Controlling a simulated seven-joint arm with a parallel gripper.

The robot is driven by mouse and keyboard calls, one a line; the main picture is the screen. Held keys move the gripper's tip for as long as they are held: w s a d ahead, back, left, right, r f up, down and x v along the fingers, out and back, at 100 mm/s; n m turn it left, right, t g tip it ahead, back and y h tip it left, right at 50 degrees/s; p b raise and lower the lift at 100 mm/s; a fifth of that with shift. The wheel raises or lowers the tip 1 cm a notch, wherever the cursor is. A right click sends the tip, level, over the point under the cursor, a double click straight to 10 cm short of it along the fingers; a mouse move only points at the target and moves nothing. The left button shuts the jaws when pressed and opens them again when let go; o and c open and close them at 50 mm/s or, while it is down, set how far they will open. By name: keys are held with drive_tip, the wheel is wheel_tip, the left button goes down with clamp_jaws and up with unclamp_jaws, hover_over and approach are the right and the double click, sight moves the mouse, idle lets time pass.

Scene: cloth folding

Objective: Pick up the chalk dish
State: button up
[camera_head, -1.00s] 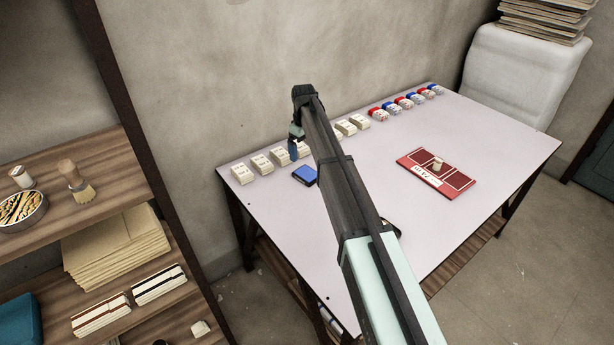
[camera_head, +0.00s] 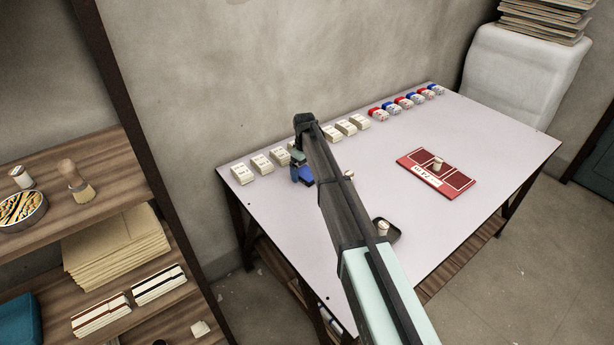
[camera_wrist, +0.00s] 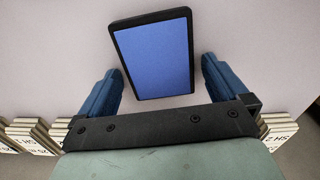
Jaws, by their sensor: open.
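A flat blue rectangle with a dark rim (camera_wrist: 155,55) lies on the table below my gripper. It also shows, partly covered, in the head view (camera_head: 307,174). A small dark dish (camera_head: 396,239) with a whitish piece in it sits near the table's front edge, partly behind my arm. I cannot tell for certain which of these is the chalk dish. My gripper (camera_wrist: 160,68) is open and empty. Its blue fingers stand on either side of the blue rectangle in the wrist view, with gaps on both sides. In the head view my gripper (camera_head: 299,173) is close above it.
White labelled stacks (camera_head: 262,164) line the table's back edge, with red and blue pieces (camera_head: 405,102) farther right. A red board (camera_head: 458,182) bearing a small pale piece lies at the right. A small pale piece (camera_head: 348,175) is beside my arm. The table (camera_head: 480,130) is otherwise largely clear.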

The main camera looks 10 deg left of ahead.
drive_tip(key=c, duration=1.1)
drive_tip(key=shift+c, duration=0.2)
